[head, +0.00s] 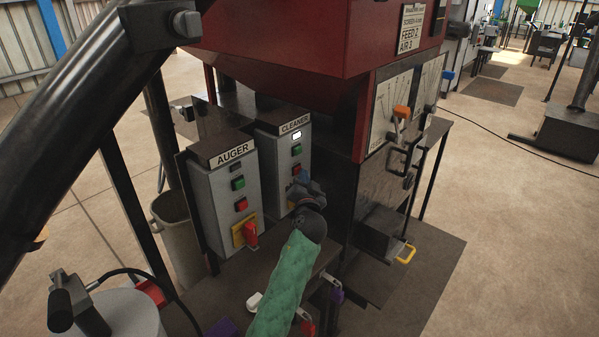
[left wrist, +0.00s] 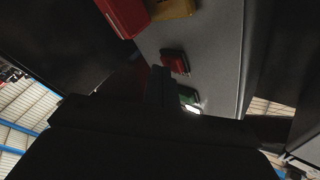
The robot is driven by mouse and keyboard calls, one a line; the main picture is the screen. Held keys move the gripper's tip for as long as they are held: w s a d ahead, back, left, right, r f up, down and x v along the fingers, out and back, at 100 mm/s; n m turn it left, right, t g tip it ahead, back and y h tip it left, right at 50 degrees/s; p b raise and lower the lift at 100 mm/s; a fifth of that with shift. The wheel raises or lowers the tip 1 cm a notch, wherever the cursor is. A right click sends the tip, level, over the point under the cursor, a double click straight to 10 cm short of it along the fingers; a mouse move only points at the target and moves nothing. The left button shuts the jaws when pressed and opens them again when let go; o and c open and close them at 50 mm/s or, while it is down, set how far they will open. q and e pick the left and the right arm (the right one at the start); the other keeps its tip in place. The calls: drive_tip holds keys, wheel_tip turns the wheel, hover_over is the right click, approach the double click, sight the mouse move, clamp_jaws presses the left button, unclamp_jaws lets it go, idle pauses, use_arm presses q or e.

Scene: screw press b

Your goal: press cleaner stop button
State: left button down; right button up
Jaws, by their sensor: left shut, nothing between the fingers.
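The cleaner control box (head: 269,152) is grey with a dark top labelled CLEANER. Its front has a lit white lamp (head: 297,135), a green button (head: 297,150) and a red stop button (head: 296,169) below it. My left gripper (head: 299,180) is shut and empty, just in front of the box below the red button, and hides the lower front. In the left wrist view the shut fingers (left wrist: 159,78) point at the panel close beside the red button (left wrist: 175,62); I cannot tell whether they touch. The green button (left wrist: 188,96) and lit lamp (left wrist: 193,109) also show there. My right gripper is out of view.
A similar AUGER box (head: 214,190) stands to the left, with green and red buttons and a red-yellow switch (head: 249,234). The red hopper (head: 280,35) overhangs behind. A panel with an orange-handled lever (head: 401,112) is at right. A grey bin (head: 178,240) stands at left.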

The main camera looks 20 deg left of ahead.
use_arm(q)
drive_tip(key=shift+a, duration=0.15)
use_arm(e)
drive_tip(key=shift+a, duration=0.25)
use_arm(q)
drive_tip(key=shift+s+d+b, duration=0.25)
drive_tip(key=shift+d+b, duration=0.1)
drive_tip(key=shift+d, duration=0.45)
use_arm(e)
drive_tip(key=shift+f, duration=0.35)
use_arm(q)
drive_tip(key=shift+d, duration=0.1)
drive_tip(key=d, duration=0.1)
drive_tip(key=s+d+b, duration=0.1)
drive_tip(key=d, duration=0.2)
drive_tip(key=shift+s+d+b, duration=0.3)
drive_tip(key=shift+s+b, duration=0.05)
drive_tip(key=shift+b, duration=0.05)
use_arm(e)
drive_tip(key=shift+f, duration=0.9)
